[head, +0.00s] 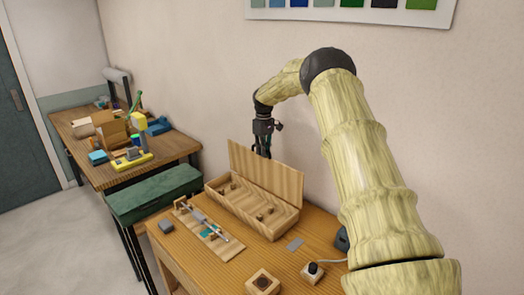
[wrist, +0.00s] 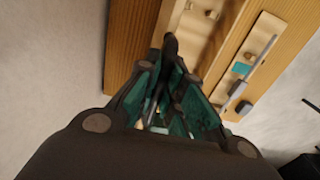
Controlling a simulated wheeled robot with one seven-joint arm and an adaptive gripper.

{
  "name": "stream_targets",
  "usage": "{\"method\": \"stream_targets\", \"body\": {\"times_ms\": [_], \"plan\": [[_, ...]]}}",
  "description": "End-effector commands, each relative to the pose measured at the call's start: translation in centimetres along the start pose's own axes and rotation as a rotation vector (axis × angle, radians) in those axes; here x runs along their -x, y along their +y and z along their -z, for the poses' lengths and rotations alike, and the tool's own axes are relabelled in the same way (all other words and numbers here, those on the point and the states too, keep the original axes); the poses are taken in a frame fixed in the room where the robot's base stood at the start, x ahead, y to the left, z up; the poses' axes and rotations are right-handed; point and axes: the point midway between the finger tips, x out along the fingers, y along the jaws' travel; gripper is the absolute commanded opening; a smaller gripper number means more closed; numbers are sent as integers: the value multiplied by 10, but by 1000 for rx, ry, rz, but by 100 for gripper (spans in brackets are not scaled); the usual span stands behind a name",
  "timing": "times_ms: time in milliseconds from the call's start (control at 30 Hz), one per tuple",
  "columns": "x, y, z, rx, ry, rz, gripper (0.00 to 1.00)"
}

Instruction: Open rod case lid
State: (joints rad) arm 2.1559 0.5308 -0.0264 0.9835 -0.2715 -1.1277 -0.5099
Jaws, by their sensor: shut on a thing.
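The wooden rod case (head: 243,212) sits on the wooden table with its inside showing. Its lid (head: 268,178) stands up, roughly vertical, along the case's back edge. My gripper (head: 262,152) is at the upper edge of the lid, left of its middle, and its fingertips are partly hidden behind the lid. In the wrist view my gripper (wrist: 170,48) has its fingers close together, shut on the lid; the exact contact is hard to see. A few small wooden pegs or holders show inside the case.
A wooden board (head: 232,250) with a glass rod lies in front of the case. A green box (head: 155,192) is to the left. A wooden block (head: 262,283), a black-knobbed device (head: 312,271) and a grey pad (head: 295,243) lie near the front right. The wall is close behind.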

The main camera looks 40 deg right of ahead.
Motion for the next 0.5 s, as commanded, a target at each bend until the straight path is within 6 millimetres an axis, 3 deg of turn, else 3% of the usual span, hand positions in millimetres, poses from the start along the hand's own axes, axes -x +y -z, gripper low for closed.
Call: {"method": "stream_targets", "body": {"times_ms": [300,333,433,500], "plan": [[-1,0,0,1,-3,0,0],[-1,0,0,1,-3,0,13],[-1,0,-1,1,-3,0,31],[-1,0,-1,0,-2,0,32]]}}
